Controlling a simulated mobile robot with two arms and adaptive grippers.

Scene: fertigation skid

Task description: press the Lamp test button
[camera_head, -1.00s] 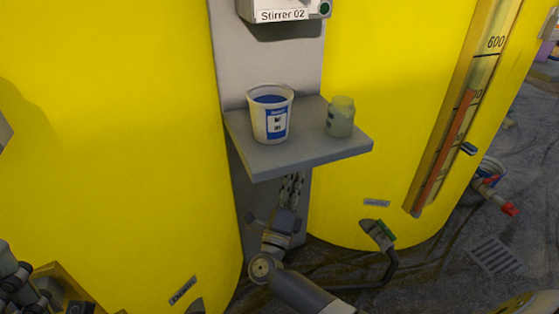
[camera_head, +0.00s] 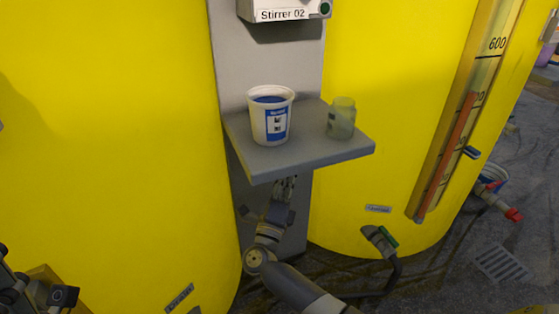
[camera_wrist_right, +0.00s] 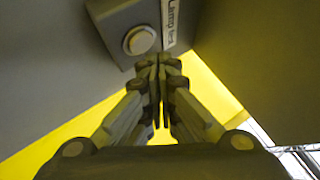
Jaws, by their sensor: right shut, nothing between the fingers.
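The Lamp test button is a round pale button (camera_wrist_right: 139,40) in a grey box (camera_wrist_right: 118,22) in the right wrist view. A white label (camera_wrist_right: 171,20) reading "Lamp test" is beside it. My right gripper (camera_wrist_right: 158,62) is shut and empty, its tips just below and right of the button; I cannot tell whether they touch the box. In the head view my right gripper (camera_head: 285,187) points up beneath the grey shelf, which hides the button and box. Dark parts of my left gripper (camera_head: 40,294) show at the lower left edge; its fingers are unclear.
The grey shelf (camera_head: 320,157) carries a white bucket (camera_head: 257,122) with a blue label and a translucent jar (camera_head: 341,120). Large yellow tanks (camera_head: 110,130) stand on both sides of the column. A green-handled valve (camera_head: 380,238) is at the lower right.

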